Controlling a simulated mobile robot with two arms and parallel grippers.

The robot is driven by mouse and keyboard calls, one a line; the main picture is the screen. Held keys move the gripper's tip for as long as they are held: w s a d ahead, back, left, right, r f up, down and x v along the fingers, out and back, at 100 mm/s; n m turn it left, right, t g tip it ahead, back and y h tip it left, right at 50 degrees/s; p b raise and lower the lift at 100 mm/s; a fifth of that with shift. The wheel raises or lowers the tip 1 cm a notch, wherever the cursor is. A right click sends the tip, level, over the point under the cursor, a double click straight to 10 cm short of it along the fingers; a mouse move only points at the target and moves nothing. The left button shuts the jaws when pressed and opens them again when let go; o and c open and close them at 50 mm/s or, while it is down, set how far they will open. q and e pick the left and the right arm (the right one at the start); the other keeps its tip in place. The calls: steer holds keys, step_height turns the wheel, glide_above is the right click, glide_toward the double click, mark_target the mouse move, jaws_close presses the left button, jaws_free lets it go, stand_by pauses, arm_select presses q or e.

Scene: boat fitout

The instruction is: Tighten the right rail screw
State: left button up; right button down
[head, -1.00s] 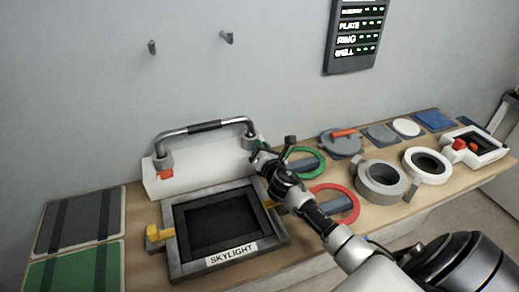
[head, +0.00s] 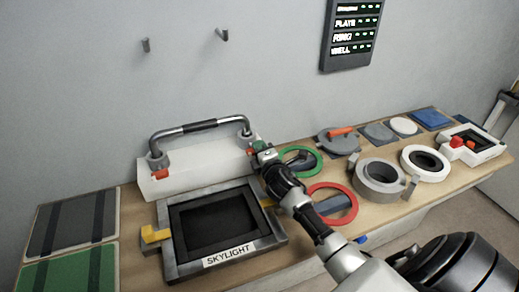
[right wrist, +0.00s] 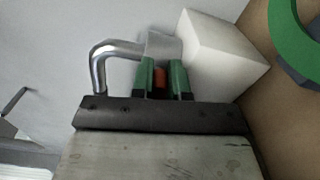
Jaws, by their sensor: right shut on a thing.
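The grab rail (head: 200,126) is a curved metal bar with a dark middle grip, fixed on a white block (head: 200,178) at the back of the bench. The left rail screw (head: 160,174) is orange, at the foot of the left post. My right gripper (head: 257,147) is at the foot of the right post. In the right wrist view its green fingers (right wrist: 163,76) are shut on the orange right rail screw (right wrist: 159,79), next to the grey post base (right wrist: 163,45). In the head view my gripper hides that screw. My left gripper is not in view.
The skylight frame (head: 180,268) lies in front of the block, with yellow clamps at its sides. Green (head: 317,153) and red (head: 348,212) rings lie close by my right arm. More fittings, including a grey ring (head: 381,176), stand to the right. Two pegs are on the wall.

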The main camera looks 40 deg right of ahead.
steer(key=shift+f+m, duration=0.1)
steer(key=shift+m, duration=0.4)
steer(key=c, duration=1.1)
jaws_free()
steer(key=shift+s+f, duration=0.1)
steer(key=shift+f, duration=0.05)
